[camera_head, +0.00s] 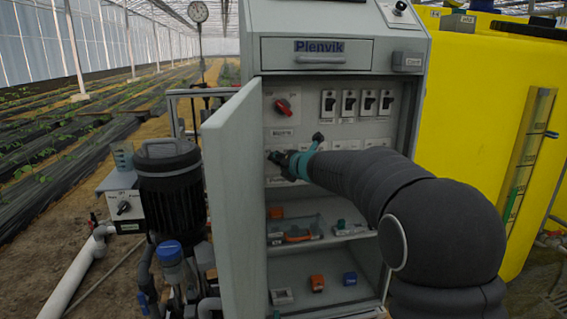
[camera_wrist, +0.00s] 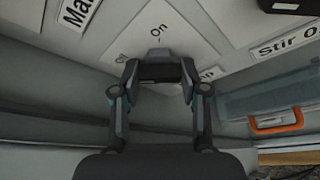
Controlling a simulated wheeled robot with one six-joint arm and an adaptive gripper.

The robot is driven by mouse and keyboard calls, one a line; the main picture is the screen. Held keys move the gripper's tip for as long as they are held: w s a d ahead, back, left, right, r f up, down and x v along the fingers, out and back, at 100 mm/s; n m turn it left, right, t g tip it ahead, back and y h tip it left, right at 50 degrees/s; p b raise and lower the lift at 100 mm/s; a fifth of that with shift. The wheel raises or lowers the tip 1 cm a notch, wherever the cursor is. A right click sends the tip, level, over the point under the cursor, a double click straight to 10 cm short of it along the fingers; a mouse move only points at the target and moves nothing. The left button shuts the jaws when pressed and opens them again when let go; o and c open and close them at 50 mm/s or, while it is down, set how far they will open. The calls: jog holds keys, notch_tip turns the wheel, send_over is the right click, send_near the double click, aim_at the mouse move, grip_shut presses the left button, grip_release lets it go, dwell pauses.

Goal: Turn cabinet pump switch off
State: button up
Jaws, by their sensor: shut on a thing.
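The open grey cabinet (camera_head: 345,95) stands in the middle of the head view, its inner panel carrying switches. My gripper (camera_head: 277,158) is at the lower left of that panel, reaching in from the right. In the wrist view my gripper (camera_wrist: 158,72) is shut on a small switch knob (camera_wrist: 158,52), of which only a grey tip shows. The panel reads "On" above the knob, and a partly hidden mark, perhaps "Off", is to its left. A label at lower right is mostly hidden by a finger, so I cannot read the switch's name.
The cabinet door (camera_head: 232,200) stands open just left of my gripper. A red rotary switch (camera_head: 285,107) and several black toggles (camera_head: 349,103) are above. Shelves below hold small parts and an orange-handled box (camera_wrist: 277,122). A yellow tank (camera_head: 480,120) is at the right.

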jog(key=o, duration=1.1)
jog(key=shift+o, duration=0.2)
jog(key=v, duration=1.2)
